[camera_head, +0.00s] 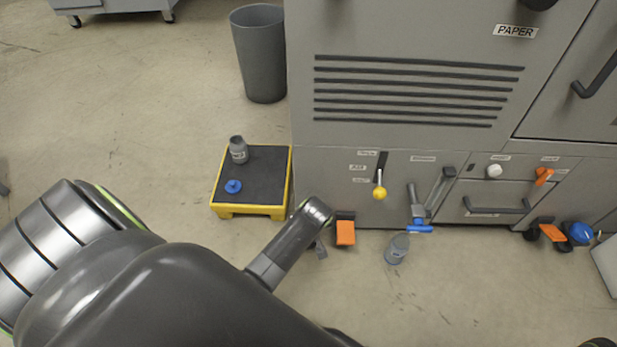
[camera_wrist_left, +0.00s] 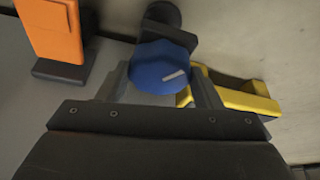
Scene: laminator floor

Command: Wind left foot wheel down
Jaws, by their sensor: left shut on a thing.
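The left foot wheel is a round blue knob with a pale mark on its face (camera_wrist_left: 160,75), seen in the left wrist view. My left gripper (camera_wrist_left: 163,88) is shut on this wheel, one finger on each side of it. In the head view my own left arm and wrist hide the wheel at the machine's lower left corner. An orange foot pedal (camera_head: 345,232) is just right of my wrist there, and it also shows at the upper left of the left wrist view (camera_wrist_left: 50,28). My right gripper is not in view.
A yellow step with a black top (camera_head: 262,181) stands left of the machine, with a grey jar (camera_head: 238,150) and blue lid (camera_head: 233,186) on it. A grey bottle (camera_head: 397,249) is on the floor. Another blue wheel (camera_head: 580,233) is at the right. The front floor is mostly clear.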

